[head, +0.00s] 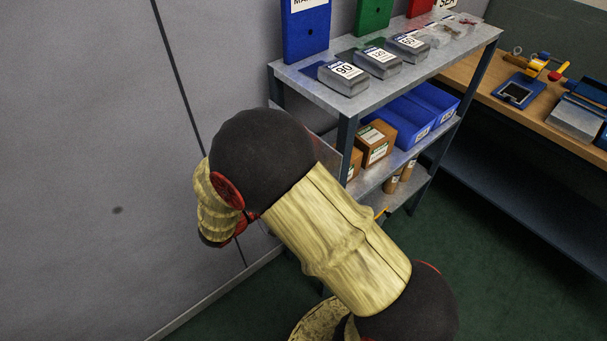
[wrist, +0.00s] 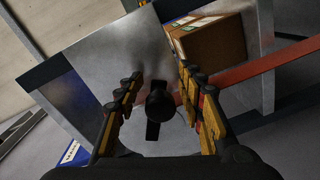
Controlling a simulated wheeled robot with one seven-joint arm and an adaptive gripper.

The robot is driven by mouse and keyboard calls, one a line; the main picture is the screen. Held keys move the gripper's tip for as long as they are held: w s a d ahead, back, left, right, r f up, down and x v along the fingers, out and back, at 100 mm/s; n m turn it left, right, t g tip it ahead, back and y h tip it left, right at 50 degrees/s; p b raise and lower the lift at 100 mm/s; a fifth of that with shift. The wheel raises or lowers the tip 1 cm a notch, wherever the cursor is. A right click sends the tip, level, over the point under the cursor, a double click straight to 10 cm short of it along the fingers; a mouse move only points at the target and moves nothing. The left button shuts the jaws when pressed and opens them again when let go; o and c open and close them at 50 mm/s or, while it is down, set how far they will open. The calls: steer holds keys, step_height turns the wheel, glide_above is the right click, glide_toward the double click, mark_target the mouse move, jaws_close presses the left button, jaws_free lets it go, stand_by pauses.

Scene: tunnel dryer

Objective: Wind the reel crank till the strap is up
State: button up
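In the wrist view, the crank's dark round knob (wrist: 160,105) stands out in front of a grey metal panel (wrist: 95,60), with a short dark crank arm (wrist: 152,132) below it. My gripper (wrist: 158,82) is open, its yellow-and-black fingers on either side of the knob with visible gaps. A flat orange-red band (wrist: 270,68), perhaps the strap, runs up to the right from behind the right finger; its ends are not clear. In the head view my arm hides the crank and gripper.
A metal shelf rack (head: 305,83) holds grey labelled blocks (head: 343,77), blue bins (head: 397,127) and brown boxes (head: 375,142). One brown box (wrist: 212,42) shows close beyond the panel. A grey wall (head: 90,150) stands left. A wooden bench (head: 480,75) is at right; green floor (head: 490,270) is open.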

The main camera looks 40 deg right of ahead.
steer(key=a, duration=1.2)
steer(key=shift+s+r, duration=0.3)
steer(key=shift+s, duration=0.05)
steer(key=shift+d, duration=0.1)
